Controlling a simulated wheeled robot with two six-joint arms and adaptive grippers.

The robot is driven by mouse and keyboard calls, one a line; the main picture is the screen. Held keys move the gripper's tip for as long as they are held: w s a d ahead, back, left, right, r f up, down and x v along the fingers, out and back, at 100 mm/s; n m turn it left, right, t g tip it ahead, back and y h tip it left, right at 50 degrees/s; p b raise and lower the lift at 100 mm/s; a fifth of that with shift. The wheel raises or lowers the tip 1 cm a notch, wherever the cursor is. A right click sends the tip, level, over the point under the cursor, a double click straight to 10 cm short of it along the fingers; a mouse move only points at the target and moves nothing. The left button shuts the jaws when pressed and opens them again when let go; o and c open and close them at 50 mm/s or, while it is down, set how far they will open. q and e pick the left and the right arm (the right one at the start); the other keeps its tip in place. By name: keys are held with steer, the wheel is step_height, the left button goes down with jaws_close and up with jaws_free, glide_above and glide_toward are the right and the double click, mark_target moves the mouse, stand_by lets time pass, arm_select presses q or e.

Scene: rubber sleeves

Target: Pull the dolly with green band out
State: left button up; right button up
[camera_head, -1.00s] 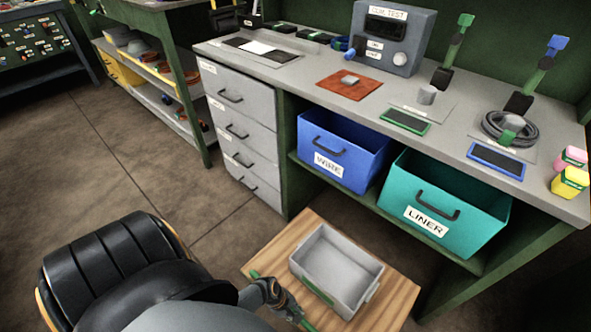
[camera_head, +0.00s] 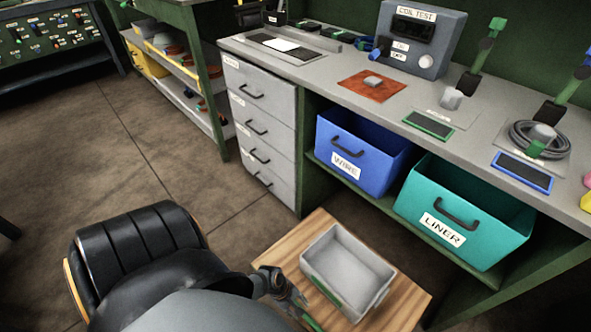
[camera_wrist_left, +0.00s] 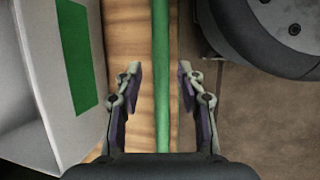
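The dolly (camera_head: 408,301) is a low wooden platform on the floor before the bench, carrying a grey bin (camera_head: 372,262) with a green patch on its side. A green bar (camera_head: 312,324) runs along the dolly's near left edge. It also shows in the left wrist view (camera_wrist_left: 161,120). My left gripper (camera_head: 295,303) is at this edge. In the left wrist view its fingers (camera_wrist_left: 160,72) are open, one on each side of the green bar, with gaps on both sides. The wood and bin lie on the left there. My right gripper is not in view.
The bench holds a blue WIRE bin (camera_head: 352,162) and a teal LINER bin (camera_head: 470,215) on its low shelf, behind the dolly. Grey drawers (camera_head: 262,140) stand left of them. The floor (camera_head: 130,160) to the left is mostly open.

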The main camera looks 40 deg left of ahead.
arm_select(q)
steer(key=shift+v, duration=2.05)
steer(key=shift+d, duration=0.1)
